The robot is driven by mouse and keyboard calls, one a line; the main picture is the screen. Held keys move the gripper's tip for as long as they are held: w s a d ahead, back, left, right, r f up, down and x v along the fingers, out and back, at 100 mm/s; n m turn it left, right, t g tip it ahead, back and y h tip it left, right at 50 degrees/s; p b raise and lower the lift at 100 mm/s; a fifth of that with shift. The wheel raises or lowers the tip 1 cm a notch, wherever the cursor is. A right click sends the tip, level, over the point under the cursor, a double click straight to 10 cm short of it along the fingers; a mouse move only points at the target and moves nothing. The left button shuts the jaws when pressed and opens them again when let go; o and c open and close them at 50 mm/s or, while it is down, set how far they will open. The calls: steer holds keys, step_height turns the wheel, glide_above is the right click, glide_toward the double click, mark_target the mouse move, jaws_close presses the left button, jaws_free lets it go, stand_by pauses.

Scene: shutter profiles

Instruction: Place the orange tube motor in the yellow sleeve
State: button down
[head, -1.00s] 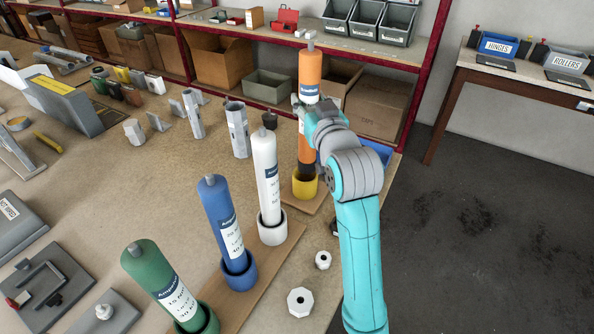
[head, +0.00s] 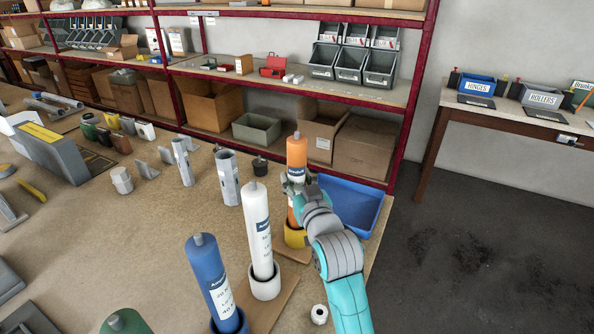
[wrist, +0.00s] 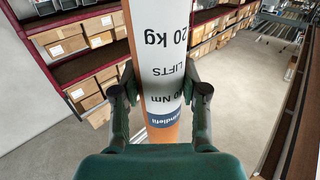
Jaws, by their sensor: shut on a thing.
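The orange tube motor (head: 296,152) stands upright at the far right part of the workbench in the head view. Its lower end is at the yellow sleeve (head: 295,237) and appears to be inside its mouth; my gripper partly covers the tube just above. My gripper (head: 297,184) is shut around the tube's middle. In the wrist view the tube's white label (wrist: 160,60) runs upright between the two fingers of my gripper (wrist: 160,95), one on each side. The sleeve does not show in the wrist view.
A white tube (head: 257,230) and a blue tube (head: 212,280) stand in matching sleeves nearer me. A green tube (head: 125,322) shows at the bottom edge. A blue tray (head: 350,200) lies right behind my gripper. Grey profiles (head: 228,178) stand to the left.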

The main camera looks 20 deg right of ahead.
steer(key=shift+f, duration=0.55)
steer(key=c, duration=0.6)
jaws_free()
steer(key=shift+f, duration=0.1)
steer(key=s, duration=1.2)
